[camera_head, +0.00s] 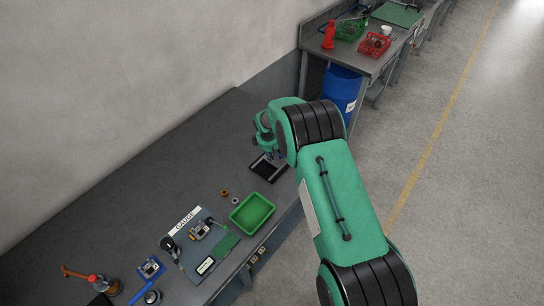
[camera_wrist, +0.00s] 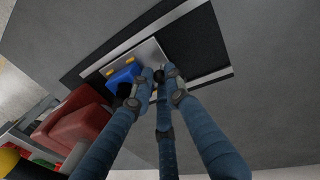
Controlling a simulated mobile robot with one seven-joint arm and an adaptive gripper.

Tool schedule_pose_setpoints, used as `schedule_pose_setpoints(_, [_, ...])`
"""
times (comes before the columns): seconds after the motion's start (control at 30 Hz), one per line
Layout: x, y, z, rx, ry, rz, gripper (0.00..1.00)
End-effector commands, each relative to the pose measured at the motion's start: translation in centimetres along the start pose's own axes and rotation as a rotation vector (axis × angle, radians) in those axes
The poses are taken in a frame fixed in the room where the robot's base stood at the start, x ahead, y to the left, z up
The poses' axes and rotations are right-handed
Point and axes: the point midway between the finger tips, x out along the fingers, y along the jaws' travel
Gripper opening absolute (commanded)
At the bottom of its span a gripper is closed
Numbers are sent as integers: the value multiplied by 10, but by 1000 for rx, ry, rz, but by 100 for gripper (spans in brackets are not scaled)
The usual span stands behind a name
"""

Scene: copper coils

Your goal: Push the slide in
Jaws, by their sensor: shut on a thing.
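The slide fixture (camera_head: 267,168) is a black, pale-edged rectangle on the grey bench in the head view. In the wrist view it has a dark bed (camera_wrist: 195,45) between pale metal rails, with a light metal plate (camera_wrist: 147,52) at one end. My gripper (camera_wrist: 161,80) has three blue fingers, closed around a small dark knob (camera_wrist: 158,72) at the edge of the plate. The fingertips hide much of the knob. In the head view my gripper (camera_head: 270,150) is over the back part of the fixture and partly hidden by my arm.
A blue piece (camera_wrist: 124,77) and a red block-like thing (camera_wrist: 75,128) show left of the fingers. A green tray (camera_head: 252,213), small rings and a gauge board (camera_head: 186,222) lie nearer on the bench. A second table (camera_head: 350,52) stands beyond.

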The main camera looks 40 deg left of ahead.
Motion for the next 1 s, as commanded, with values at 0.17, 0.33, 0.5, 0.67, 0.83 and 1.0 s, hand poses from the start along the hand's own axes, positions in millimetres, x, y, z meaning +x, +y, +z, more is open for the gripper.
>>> schedule_pose_setpoints(0.17, [5, 14, 4, 2, 0, 1, 0])
schedule_pose_setpoints(0.33, [9, 33, 8, 2, -1, 1, 0])
schedule_pose_setpoints(0.5, [8, 40, 10, 1, -2, 0, 0])
schedule_pose_setpoints(0.67, [7, 41, 10, 2, -1, 2, 0])
schedule_pose_setpoints(0.83, [7, 41, 10, 2, -1, 2, 34])
schedule_pose_setpoints(1.0, [7, 40, 9, 1, -1, 1, 34])
